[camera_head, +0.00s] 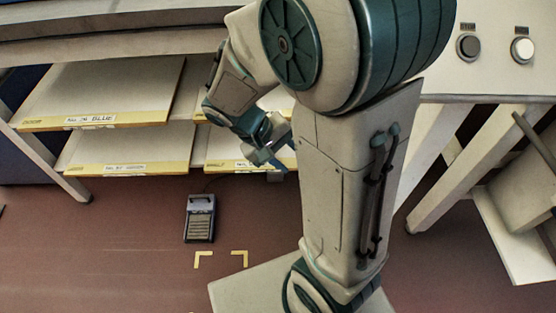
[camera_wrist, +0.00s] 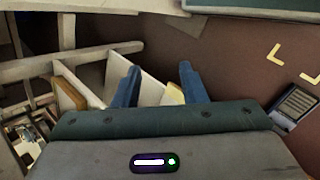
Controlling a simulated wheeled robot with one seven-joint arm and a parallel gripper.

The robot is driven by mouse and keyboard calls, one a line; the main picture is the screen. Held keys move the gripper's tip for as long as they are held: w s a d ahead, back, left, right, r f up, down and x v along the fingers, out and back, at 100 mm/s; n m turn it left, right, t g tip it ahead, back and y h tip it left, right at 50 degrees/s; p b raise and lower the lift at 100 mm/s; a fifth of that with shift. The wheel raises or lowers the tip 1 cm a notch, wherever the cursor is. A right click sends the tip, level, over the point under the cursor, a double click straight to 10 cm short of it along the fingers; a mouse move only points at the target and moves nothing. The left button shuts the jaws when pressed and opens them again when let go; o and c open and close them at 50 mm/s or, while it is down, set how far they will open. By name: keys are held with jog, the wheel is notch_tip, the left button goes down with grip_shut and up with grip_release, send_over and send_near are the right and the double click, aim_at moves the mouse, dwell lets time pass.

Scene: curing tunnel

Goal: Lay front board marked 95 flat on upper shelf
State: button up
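In the head view, pale boards with yellow front edges and small labels lie on two shelf levels. The upper left board (camera_head: 106,88) and lower left board (camera_head: 125,148) show well; their label numbers are too small to read surely. Another board (camera_head: 224,148) lies lower right, partly behind my arm, and the one above it is mostly hidden. I cannot tell which is marked 95. My gripper (camera_head: 278,158) is at the front of the right-hand boards. In the wrist view my gripper (camera_wrist: 159,84) has its blue fingers wide apart, with pale panels beyond and nothing clearly held.
A dark pedal-like box (camera_head: 200,218) lies on the red-brown floor beside yellow corner marks (camera_head: 239,255). A panel with two round knobs (camera_head: 495,47) stands at the right above pale slanted legs. A pale shelf post (camera_head: 52,165) stands at the left. The floor in front is mostly clear.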

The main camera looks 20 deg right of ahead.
jog(key=s+a+r+t+y, duration=0.3)
jog(key=s+r+y, duration=0.1)
jog(key=r+y, duration=0.1)
jog(key=shift+s+a+m+y, duration=0.15)
jog(key=shift+a+m+y, duration=0.25)
jog(key=shift+y, duration=0.4)
jog(key=shift+r, duration=0.15)
notch_tip(320, 180, up, 32)
jog(key=t+p, duration=0.2)
jog(key=p, duration=2.6)
jog(key=shift+d+p, duration=0.2)
jog(key=shift+p, duration=0.2)
jog(key=shift+a, duration=0.1)
